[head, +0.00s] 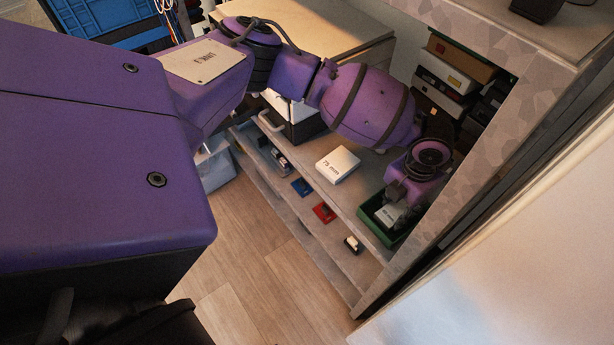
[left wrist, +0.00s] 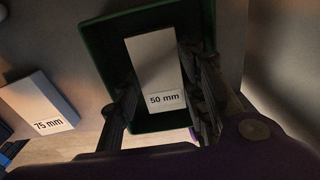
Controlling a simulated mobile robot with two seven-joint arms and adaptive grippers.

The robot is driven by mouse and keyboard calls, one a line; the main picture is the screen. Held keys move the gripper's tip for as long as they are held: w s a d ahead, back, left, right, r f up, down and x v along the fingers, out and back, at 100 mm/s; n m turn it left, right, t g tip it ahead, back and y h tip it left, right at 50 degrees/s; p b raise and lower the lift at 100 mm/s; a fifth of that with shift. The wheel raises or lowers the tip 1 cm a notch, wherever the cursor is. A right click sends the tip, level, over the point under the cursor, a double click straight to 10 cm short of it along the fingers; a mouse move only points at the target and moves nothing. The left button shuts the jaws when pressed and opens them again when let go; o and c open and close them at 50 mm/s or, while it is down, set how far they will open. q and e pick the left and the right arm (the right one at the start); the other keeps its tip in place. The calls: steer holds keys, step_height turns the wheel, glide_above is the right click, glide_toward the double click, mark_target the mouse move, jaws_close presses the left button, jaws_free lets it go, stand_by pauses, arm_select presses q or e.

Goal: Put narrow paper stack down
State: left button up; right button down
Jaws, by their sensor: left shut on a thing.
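The narrow paper stack (left wrist: 153,60) is a white block labelled 50 mm. It is inside the green tray (left wrist: 98,32) in the left wrist view, and the tray's walls rise around it. My left gripper (left wrist: 160,88) is shut on the stack, one finger on each side. In the head view the stack (head: 389,213) shows partly under my left gripper (head: 397,199), over the green tray (head: 401,240) at the right end of the shelf. Whether the stack touches the tray floor I cannot tell. My right gripper is not in view.
A wider white stack labelled 75 mm (head: 338,164) lies on the shelf left of the tray; it also shows in the left wrist view (left wrist: 38,104). A patterned side panel (head: 490,150) stands close right of the tray.

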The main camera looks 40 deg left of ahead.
mark_target(396, 210)
arm_select(q)
steer(key=shift+s+f, duration=0.1)
steer(key=shift+f, duration=0.1)
steer(key=o, duration=1.2)
steer(key=shift+f, duration=0.1)
steer(key=shift+c, duration=0.2)
step_height(396, 210, up, 13)
steer(key=shift+f+p, duration=0.2)
steer(key=shift+p, duration=0.2)
